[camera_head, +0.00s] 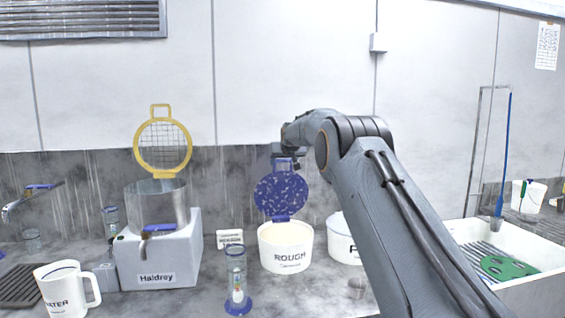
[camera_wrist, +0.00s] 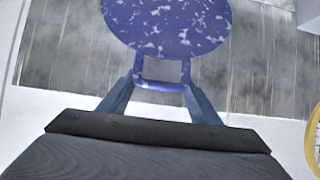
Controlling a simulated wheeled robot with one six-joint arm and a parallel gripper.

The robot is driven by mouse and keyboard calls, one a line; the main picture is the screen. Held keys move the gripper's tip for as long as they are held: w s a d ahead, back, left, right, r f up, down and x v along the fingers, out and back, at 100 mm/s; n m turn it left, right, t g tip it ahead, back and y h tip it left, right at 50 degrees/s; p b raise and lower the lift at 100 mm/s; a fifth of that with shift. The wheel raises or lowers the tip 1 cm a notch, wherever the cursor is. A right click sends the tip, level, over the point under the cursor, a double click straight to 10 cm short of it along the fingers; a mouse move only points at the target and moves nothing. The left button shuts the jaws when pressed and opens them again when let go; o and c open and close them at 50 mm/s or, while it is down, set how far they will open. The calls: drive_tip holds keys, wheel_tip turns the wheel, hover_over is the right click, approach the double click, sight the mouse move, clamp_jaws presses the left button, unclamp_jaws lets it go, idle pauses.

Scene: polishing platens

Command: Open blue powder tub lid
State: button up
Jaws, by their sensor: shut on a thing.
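The powder tub (camera_head: 286,254) is white, marked "ROUGH", and stands on the counter with pale powder showing inside. Its blue speckled lid (camera_head: 281,192) stands upright above the tub's back rim, so the tub is open. The lid also fills the top of the wrist view (camera_wrist: 168,22), with its blue tab handle (camera_wrist: 163,84) below it. My gripper (camera_wrist: 160,90) is shut on the lid's tab, one finger at each side. In the head view my gripper (camera_head: 283,162) is at the lid's top edge, partly hidden by my wrist.
A second white tub (camera_head: 343,240) stands to the right, partly behind my arm. A grey Haldrey machine (camera_head: 165,262) with a yellow-rimmed mesh lid (camera_head: 163,172) stands left. A glass cylinder (camera_head: 237,275) stands in front, and a white mug (camera_head: 66,290) is at far left. A sink (camera_head: 530,282) is right.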

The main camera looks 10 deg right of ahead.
drive_tip(key=o, duration=1.5)
drive_tip(key=b+v, duration=0.3)
drive_tip(key=v, duration=0.5)
drive_tip(key=shift+f, duration=0.15)
drive_tip(key=s+f+g, duration=0.3)
drive_tip(key=s+f, duration=0.6)
drive_tip(key=s, duration=0.3)
drive_tip(key=s+f+g, duration=0.2)
drive_tip(key=s+f, duration=0.7)
drive_tip(key=s, duration=0.3)
drive_tip(key=s+f+g, duration=0.1)
drive_tip(key=s+f, duration=0.3)
drive_tip(key=s, duration=0.7)
drive_tip(key=s+f+g, duration=0.2)
drive_tip(key=s+f, duration=0.3)
drive_tip(key=s, duration=0.6)
drive_tip(key=s+f+g, duration=0.2)
drive_tip(key=s+f, duration=0.2)
drive_tip(key=s, duration=0.8)
drive_tip(key=shift+a+f, duration=0.25)
drive_tip(key=shift+a, duration=0.15)
